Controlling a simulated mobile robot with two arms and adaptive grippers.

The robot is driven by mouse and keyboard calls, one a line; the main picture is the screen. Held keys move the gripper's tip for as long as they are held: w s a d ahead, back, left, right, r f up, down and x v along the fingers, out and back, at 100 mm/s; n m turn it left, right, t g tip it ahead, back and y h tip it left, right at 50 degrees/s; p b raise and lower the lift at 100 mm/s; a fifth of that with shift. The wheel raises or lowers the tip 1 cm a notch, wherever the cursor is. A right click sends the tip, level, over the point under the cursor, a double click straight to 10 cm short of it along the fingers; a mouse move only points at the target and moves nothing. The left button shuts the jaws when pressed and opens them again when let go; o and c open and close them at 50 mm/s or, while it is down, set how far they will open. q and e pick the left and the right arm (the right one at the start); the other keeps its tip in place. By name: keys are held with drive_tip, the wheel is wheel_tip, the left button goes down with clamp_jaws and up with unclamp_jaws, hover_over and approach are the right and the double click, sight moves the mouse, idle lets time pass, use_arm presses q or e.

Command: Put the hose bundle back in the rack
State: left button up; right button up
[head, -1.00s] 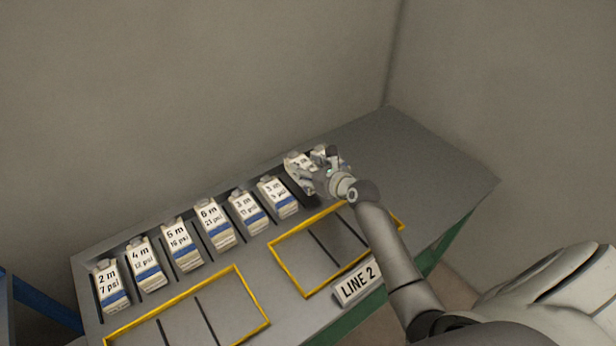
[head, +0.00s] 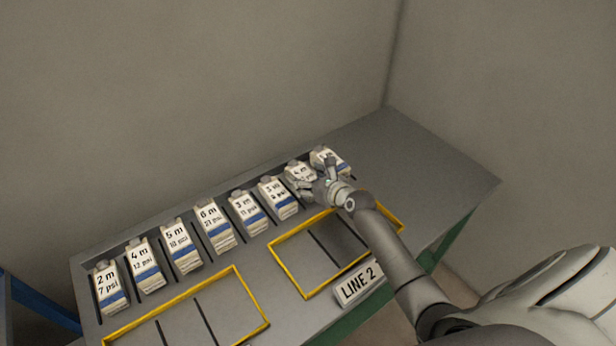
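The hose bundles are white labelled packs with blue bands, standing in a row in the slotted rack (head: 150,232) along the back of the bench. From the left they include the 2 m bundle (head: 108,287), a 4 m bundle (head: 145,265), the 5 m bundle (head: 180,246) and the 6 m bundle (head: 212,222). Near the right end are another 4 m bundle (head: 299,170) and a last bundle (head: 328,158), its label partly hidden. My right gripper (head: 317,172) is at these two, fingers spread and apparently empty; contact is unclear. My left gripper is out of view.
Two yellow-framed areas with dark dividers lie in front of the rack, the left one (head: 237,271) and the right one (head: 276,261); both look empty. A LINE 2 sign (head: 361,284) is at the front edge. The bench's right end (head: 430,170) is clear. Walls stand behind.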

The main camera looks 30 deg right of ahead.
drive_tip(key=shift+r, duration=0.25)
drive_tip(key=shift+s, duration=0.3)
drive_tip(key=v, duration=1.1)
drive_tip(key=shift+s+p, duration=0.2)
drive_tip(key=shift+p, duration=0.2)
